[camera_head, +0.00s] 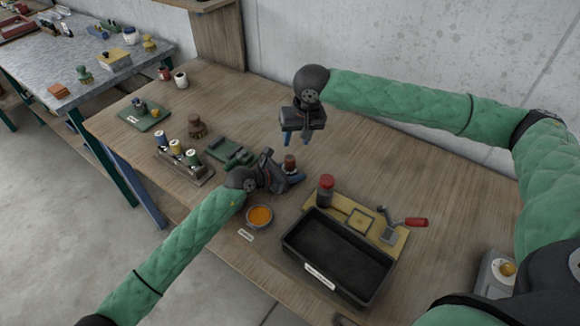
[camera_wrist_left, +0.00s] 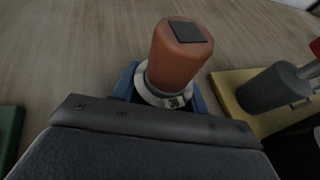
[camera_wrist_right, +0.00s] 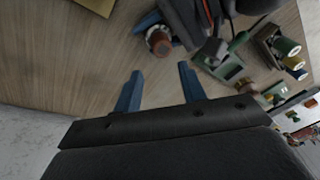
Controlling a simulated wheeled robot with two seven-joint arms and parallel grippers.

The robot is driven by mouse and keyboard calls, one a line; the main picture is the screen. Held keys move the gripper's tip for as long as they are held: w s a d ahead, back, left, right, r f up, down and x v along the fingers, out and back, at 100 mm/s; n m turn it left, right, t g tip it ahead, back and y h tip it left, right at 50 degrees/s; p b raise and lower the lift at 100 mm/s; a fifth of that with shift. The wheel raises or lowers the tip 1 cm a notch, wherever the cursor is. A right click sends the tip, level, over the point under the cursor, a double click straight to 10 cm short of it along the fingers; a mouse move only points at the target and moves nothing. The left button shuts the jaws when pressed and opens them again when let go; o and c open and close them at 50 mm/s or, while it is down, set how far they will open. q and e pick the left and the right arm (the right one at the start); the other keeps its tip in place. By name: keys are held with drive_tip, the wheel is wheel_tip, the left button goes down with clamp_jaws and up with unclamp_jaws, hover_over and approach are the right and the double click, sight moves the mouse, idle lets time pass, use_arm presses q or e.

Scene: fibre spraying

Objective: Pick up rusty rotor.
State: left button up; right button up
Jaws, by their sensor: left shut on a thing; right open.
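The rusty rotor (camera_wrist_left: 180,55) is a reddish-brown cylinder with a dark square patch on top and a pale marked collar at its base. It stands about upright between the blue fingers of my left gripper (camera_wrist_left: 165,88), which is shut on it. In the head view the rotor (camera_head: 290,162) shows at the tips of my left gripper (camera_head: 290,177), over the middle of the wooden table. I cannot tell whether it touches the table. The right wrist view shows the rotor (camera_wrist_right: 159,42) too. My right gripper (camera_head: 296,139) is open and empty, above the table behind it.
A black bin (camera_head: 292,243) and a yellow board (camera_head: 402,244) with a dark red-capped cylinder (camera_head: 326,189) lie to the right. An orange-filled bowl (camera_head: 259,216) is in front. A green fixture (camera_head: 230,152) and a spool rack (camera_head: 184,172) stand left.

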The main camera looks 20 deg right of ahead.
sight(290, 157)
drive_tip(key=m, duration=0.1)
drive_tip(key=a+r+m, duration=0.1)
drive_tip(key=shift+w+m+g+h, duration=0.25)
drive_tip(key=shift+m+g+h, duration=0.05)
drive_tip(key=shift+m+g, duration=0.1)
drive_tip(key=f+m, duration=0.2)
drive_tip(key=f, duration=0.1)
drive_tip(key=f+m+g, duration=0.1)
drive_tip(key=f, duration=0.1)
drive_tip(key=shift+w+a+f+h, duration=0.15)
drive_tip(key=shift+a+h, duration=0.15)
drive_tip(key=shift+a, duration=0.05)
drive_tip(key=shift+w+f, duration=0.2)
drive_tip(key=shift+f, duration=1.25)
drive_tip(key=shift+w+f, duration=0.2)
drive_tip(key=shift+f, duration=1.25)
clamp_jaws()
